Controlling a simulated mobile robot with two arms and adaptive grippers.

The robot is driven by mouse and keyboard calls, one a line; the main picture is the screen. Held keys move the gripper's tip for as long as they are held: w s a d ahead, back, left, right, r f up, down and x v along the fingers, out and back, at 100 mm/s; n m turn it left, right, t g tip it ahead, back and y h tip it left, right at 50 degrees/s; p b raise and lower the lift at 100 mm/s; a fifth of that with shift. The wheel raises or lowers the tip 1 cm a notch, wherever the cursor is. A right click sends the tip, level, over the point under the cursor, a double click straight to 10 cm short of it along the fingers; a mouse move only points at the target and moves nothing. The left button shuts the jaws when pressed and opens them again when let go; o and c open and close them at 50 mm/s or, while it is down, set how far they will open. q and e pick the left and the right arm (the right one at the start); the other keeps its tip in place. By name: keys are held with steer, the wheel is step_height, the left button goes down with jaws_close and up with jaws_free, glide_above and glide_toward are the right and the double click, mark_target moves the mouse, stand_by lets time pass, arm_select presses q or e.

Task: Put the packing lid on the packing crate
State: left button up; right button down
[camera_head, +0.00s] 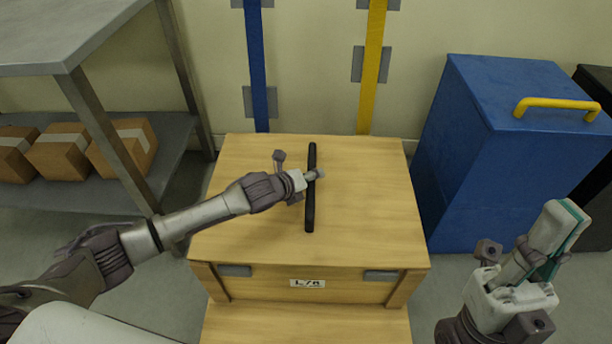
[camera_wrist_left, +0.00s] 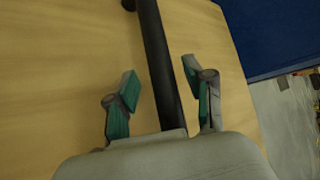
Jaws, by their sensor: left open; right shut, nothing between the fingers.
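The packing lid (camera_head: 370,200) is a flat light-wood panel with a long black bar handle (camera_head: 310,215) across its middle. It lies on top of the wooden packing crate (camera_head: 345,291), whose front carries a white label; I cannot tell whether the lid is fully seated. My left gripper (camera_head: 312,174) is over the middle of the handle. In the left wrist view its open fingers (camera_wrist_left: 160,70) stand on either side of the black bar (camera_wrist_left: 162,62), apart from it. My right gripper (camera_head: 566,217) is shut and empty, off to the right of the crate.
A blue cabinet (camera_head: 480,150) with a yellow handle stands close right of the crate. A grey metal shelf (camera_head: 75,190) with several cardboard boxes (camera_head: 65,152) is at left. A blue strap (camera_head: 257,70) and a yellow strap (camera_head: 372,70) hang on the back wall.

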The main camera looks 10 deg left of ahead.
arm_select(q)
steer(key=v, duration=1.2)
steer(key=shift+w+r, duration=0.2)
steer(key=shift+r, duration=0.1)
